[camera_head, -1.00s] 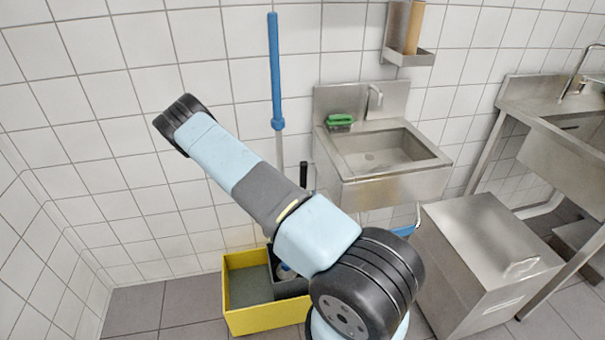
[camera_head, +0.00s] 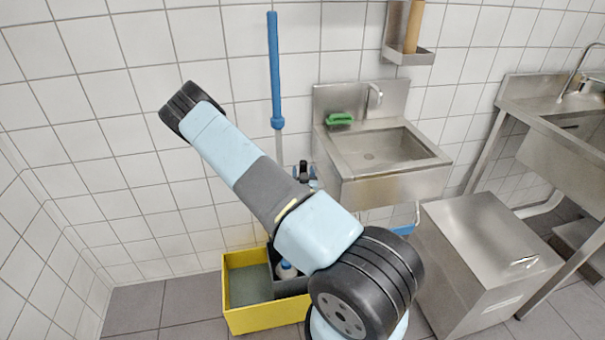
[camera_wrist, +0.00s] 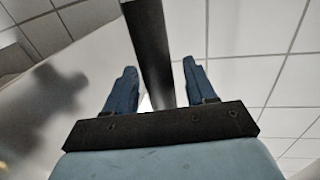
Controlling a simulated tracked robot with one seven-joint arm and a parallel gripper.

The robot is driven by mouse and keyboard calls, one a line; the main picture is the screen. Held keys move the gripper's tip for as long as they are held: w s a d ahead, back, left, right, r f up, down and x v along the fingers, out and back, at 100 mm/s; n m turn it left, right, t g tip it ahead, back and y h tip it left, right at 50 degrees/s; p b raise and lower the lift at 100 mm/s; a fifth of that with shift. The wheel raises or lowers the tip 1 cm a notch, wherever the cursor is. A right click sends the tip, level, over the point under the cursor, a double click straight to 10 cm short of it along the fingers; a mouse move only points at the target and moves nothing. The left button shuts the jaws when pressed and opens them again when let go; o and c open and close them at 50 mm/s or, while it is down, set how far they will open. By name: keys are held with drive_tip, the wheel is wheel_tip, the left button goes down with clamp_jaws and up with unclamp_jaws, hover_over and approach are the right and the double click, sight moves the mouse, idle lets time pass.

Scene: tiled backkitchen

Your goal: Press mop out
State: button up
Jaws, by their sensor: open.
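The mop stands upright with its blue handle (camera_head: 275,70) in front of the tiled wall; my arm hides its lower end. Below it is a yellow bucket (camera_head: 262,318) with a dark grey compartment on its right side, partly hidden by my arm. A black lever (camera_head: 303,165) rises behind my arm, next to the mop. My gripper (camera_wrist: 160,68) is open, with its two blue fingers on either side of the black lever (camera_wrist: 147,35) in the wrist view. Gaps show between the lever and both fingers. In the head view my gripper is mostly hidden behind my arm.
A steel hand sink (camera_head: 385,155) with a green brush (camera_head: 340,119) on its rim is right of the mop. A steel bin (camera_head: 490,255) and steel sink table (camera_head: 550,110) stand further right. A white and blue item (camera_head: 286,270) sits in the dark compartment. Floor left of the bucket is clear.

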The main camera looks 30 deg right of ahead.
clamp_jaws()
idle(0.6)
